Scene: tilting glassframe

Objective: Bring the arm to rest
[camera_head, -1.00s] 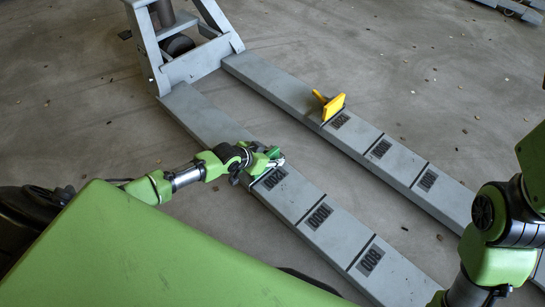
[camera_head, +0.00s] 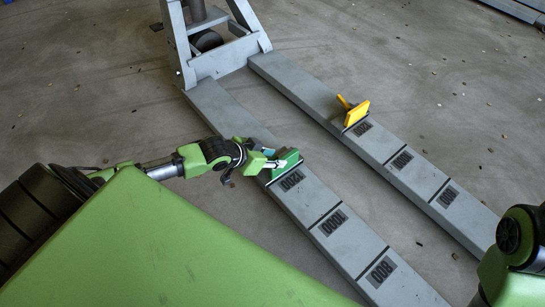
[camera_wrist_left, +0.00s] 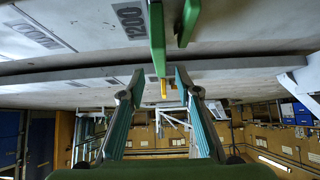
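A green plate-like piece (camera_head: 287,163) stands on the near grey fork beam (camera_head: 225,112), at the first marked slot. A yellow plate with a handle (camera_head: 357,113) stands on the far fork beam, tilted. My left gripper (camera_head: 262,163) is just left of the green piece in the head view. In the left wrist view its two fingers (camera_wrist_left: 159,74) are spread apart. The green piece (camera_wrist_left: 157,40) shows beyond and between the fingertips there, not visibly clamped. A small yellow part (camera_wrist_left: 163,88) shows behind. My right gripper is out of view; only part of the right arm shows.
The grey frame (camera_head: 215,45) with a wheel joins both fork beams at the back. Marked, empty slots (camera_head: 332,222) run along the beams. Bare concrete floor (camera_head: 430,60) with small debris surrounds them.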

